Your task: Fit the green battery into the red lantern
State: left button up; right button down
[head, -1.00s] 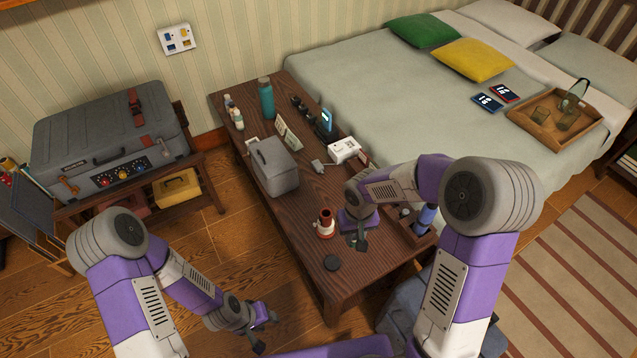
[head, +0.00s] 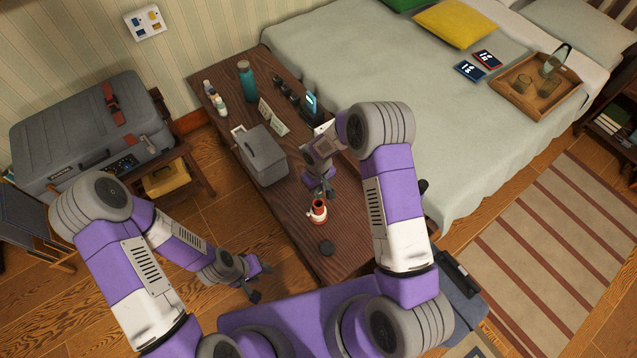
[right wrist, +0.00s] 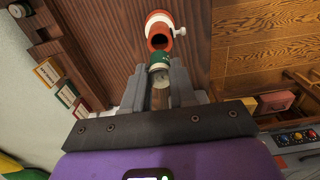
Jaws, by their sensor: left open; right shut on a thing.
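The red lantern (head: 318,212), red with white parts, stands on the wooden table near its front end. It also shows at the top of the right wrist view (right wrist: 158,22), its dark round opening facing the gripper. My right gripper (head: 328,192) is just behind the lantern in the head view. In the right wrist view my right gripper (right wrist: 159,88) is shut on the green battery (right wrist: 160,62). The battery's end is close to the lantern's opening, outside it. The battery cannot be made out in the head view. My left gripper (head: 259,283) is open and empty, left of the table.
A grey box (head: 263,158) stands left of the gripper. A teal bottle (head: 247,82) and small items are further back. The table's front end is mostly clear.

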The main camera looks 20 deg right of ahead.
jog(key=shift+f+b, duration=1.3)
jog(key=shift+f, duration=1)
jog(key=shift+b, duration=0.55)
jog(key=shift+f+b, duration=0.95)
jog(key=shift+b, duration=0.15)
dwell(1.6)
jog(key=shift+f+b, duration=0.9)
jog(key=shift+f, duration=0.15)
jog(key=shift+c, duration=2.2)
grip_release()
jog(key=shift+r, duration=0.1)
jog(key=shift+r, duration=0.1)
jog(key=shift+r+p, duration=2.6)
jog(key=shift+r, duration=1.35)
